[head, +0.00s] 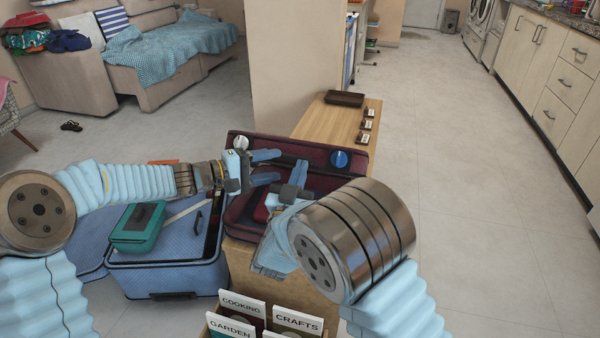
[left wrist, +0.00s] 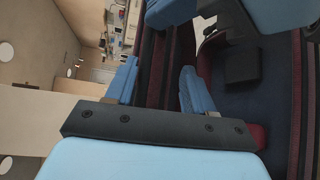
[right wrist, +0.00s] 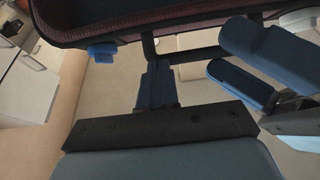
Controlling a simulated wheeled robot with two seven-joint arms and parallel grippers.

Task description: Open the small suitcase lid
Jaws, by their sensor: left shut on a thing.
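The small suitcase (head: 310,147) is dark maroon and sits on the wooden table. Its panel with a white knob (head: 241,142) and a blue knob (head: 338,158) stands tilted up at the back; my arms hide much of the rest. A dark handle (right wrist: 195,55) shows under its rim in the right wrist view. The handle is not clear between these fingers in the left wrist view (left wrist: 160,88). My right gripper (right wrist: 157,70) is shut, its fingertips close beside the handle; contact is unclear.
The wooden table (head: 318,118) carries a dark tray (head: 345,98) and several small labelled blocks. A blue case (head: 165,275) with a teal box (head: 139,228) stands left. A box of labelled dividers (head: 298,321) is in front. The floor right is clear.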

